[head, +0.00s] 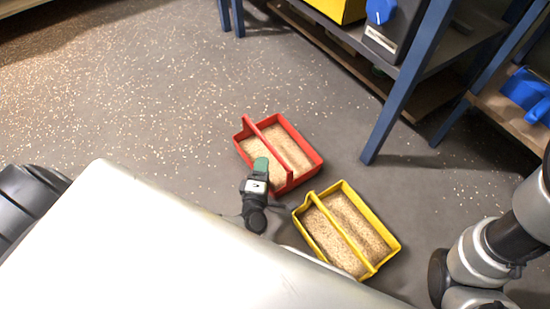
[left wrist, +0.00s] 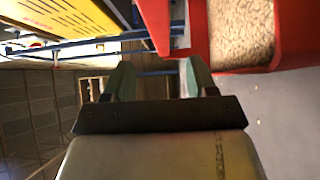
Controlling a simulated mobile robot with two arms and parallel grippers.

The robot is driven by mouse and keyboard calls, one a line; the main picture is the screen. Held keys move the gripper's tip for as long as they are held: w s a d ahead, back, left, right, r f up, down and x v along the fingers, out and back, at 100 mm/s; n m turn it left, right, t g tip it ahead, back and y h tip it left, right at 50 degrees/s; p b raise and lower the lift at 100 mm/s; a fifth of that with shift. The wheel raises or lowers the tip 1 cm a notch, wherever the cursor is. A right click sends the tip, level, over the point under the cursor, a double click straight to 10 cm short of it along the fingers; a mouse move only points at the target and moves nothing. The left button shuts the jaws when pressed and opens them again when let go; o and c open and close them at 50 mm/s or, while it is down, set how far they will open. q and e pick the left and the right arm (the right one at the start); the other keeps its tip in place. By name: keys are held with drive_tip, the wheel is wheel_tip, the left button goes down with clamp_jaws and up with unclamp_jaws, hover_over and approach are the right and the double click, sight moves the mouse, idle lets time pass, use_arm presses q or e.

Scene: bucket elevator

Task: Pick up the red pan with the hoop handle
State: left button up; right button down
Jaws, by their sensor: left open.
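The red pan (head: 308,174) stands on the floor, filled with tan grains. Its red hoop handle (head: 267,142) spans the pan lengthwise. A red bar that looks like the handle (left wrist: 156,25) lies just past the fingertips, roughly in line with the gap. The pan's red wall (left wrist: 250,70) is on the right there. My right gripper is out of view.
A yellow pan (head: 387,260) of grains stands close beside the red one, nearer to me. A blue-legged workbench (head: 405,80) stands at upper right, with blue objects (head: 525,90) on a shelf. The speckled floor (head: 130,85) on the left is clear.

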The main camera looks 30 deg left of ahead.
sight(267, 145)
use_arm(q)
drive_tip(key=b+x, duration=0.1)
drive_tip(key=x, duration=0.2)
drive_tip(key=shift+w+f, duration=0.1)
drive_tip(key=shift+w, duration=0.05)
drive_tip(key=b+x, duration=0.4)
drive_tip(key=shift+w+a+f, duration=0.2)
drive_tip(key=shift+w+a, duration=0.1)
drive_tip(key=shift+w, duration=0.05)
drive_tip(key=shift+w+a+r, duration=0.1)
drive_tip(key=shift+w, duration=0.15)
drive_tip(key=shift+r, duration=0.1)
drive_tip(key=shift+c, duration=0.3)
clamp_jaws()
idle(0.3)
drive_tip(key=shift+w+r, duration=0.1)
drive_tip(key=shift+r, duration=0.1)
